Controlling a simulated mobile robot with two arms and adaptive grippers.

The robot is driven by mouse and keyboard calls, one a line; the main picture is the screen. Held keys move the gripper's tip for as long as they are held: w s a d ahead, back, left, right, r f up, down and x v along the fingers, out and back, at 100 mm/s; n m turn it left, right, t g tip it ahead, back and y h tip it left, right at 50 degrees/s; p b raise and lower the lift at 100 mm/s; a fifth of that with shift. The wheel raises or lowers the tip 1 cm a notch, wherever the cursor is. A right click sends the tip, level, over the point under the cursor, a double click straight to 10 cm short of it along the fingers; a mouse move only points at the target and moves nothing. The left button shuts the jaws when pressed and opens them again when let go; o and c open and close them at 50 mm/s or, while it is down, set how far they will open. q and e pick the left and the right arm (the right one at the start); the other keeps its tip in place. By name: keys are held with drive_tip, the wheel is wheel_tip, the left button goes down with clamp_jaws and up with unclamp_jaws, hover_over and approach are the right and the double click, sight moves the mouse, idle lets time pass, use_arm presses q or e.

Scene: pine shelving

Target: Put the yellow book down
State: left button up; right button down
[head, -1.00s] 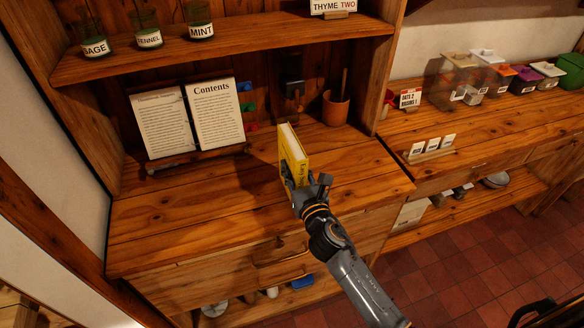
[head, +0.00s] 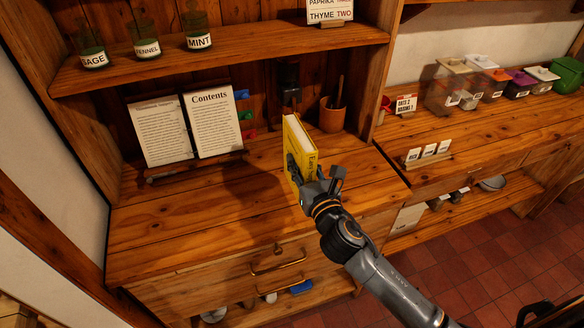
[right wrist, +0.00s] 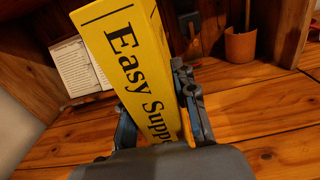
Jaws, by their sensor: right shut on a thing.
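The yellow book (head: 301,149) stands roughly upright over the wooden counter (head: 240,210), spine toward me. My right gripper (head: 304,175) is shut on its lower part. In the right wrist view the spine of the yellow book (right wrist: 126,65) reads "Easy Supp...", and the fingers of my right gripper (right wrist: 160,110) lie on both sides of it, with the book tilted in that picture. I cannot tell whether its bottom edge touches the counter; the gripper hides it. My left gripper is not in view.
An open cookbook on a stand (head: 190,130) is to the left. A wooden cup (head: 332,115) stands behind at the right. A card holder (head: 428,153) is on the right counter. The counter's front left is clear.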

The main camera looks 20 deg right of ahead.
drive_tip(key=s+d+r+b, duration=0.1)
drive_tip(key=s+d+r, duration=0.4)
drive_tip(key=s, duration=0.4)
drive_tip(key=shift+s+d+r+b, duration=0.2)
drive_tip(key=shift+s+r+b, duration=0.15)
drive_tip(key=shift+r, duration=0.4)
